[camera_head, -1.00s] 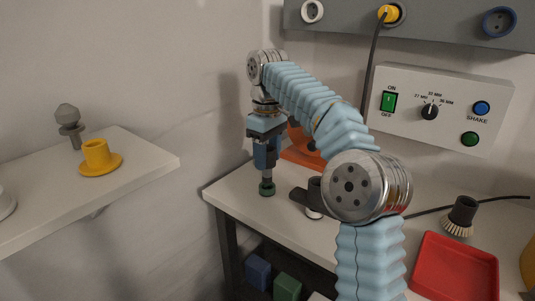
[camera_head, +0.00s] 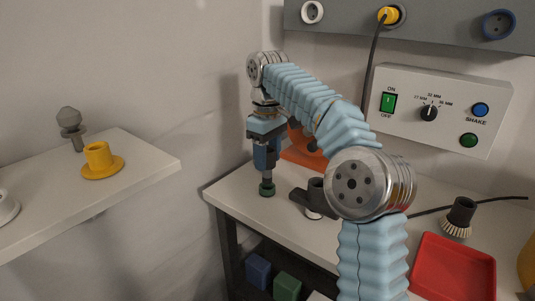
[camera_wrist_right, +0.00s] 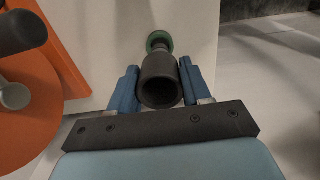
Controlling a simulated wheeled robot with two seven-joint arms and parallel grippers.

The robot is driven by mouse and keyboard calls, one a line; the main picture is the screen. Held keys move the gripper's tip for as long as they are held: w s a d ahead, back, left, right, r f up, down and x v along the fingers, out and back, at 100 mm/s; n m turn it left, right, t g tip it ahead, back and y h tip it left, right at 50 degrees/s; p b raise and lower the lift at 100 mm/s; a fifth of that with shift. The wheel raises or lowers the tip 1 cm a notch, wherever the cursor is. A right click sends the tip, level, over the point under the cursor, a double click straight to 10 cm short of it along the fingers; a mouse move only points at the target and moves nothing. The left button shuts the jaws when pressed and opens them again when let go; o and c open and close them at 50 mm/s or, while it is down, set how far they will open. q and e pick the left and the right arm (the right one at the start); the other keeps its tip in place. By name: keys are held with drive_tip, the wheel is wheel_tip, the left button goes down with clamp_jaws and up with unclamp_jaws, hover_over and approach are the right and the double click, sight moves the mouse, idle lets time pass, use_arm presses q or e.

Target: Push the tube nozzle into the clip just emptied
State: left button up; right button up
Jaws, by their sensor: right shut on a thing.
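My right gripper (camera_head: 266,158) points down over the left part of the bench and is shut on a dark grey tube-like piece (camera_head: 267,177), which I take for the tube nozzle. It has a green ring (camera_head: 267,190) at its lower end, close to the bench top; I cannot tell whether it touches. In the right wrist view the hollow dark tube (camera_wrist_right: 160,80) sits between the blue fingers, with the green ring (camera_wrist_right: 159,41) beyond it. I cannot tell which thing is the emptied clip. My left gripper is not in view.
An orange stand (camera_head: 303,158) and a dark handled piece (camera_head: 305,196) are close to the right of the gripper. A brush (camera_head: 460,216) and red tray (camera_head: 454,268) lie further right. A wall shelf (camera_head: 140,157) holds a yellow flanged piece (camera_head: 98,158). A control box (camera_head: 440,110) is behind.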

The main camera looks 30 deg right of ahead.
idle(0.7)
drive_tip(key=shift+p, duration=0.4)
drive_tip(key=shift+f+b, duration=1)
drive_tip(key=shift+f, duration=0.35)
drive_tip(key=o, duration=1.3)
drive_tip(key=shift+c, duration=0.2)
drive_tip(key=shift+r, duration=0.15)
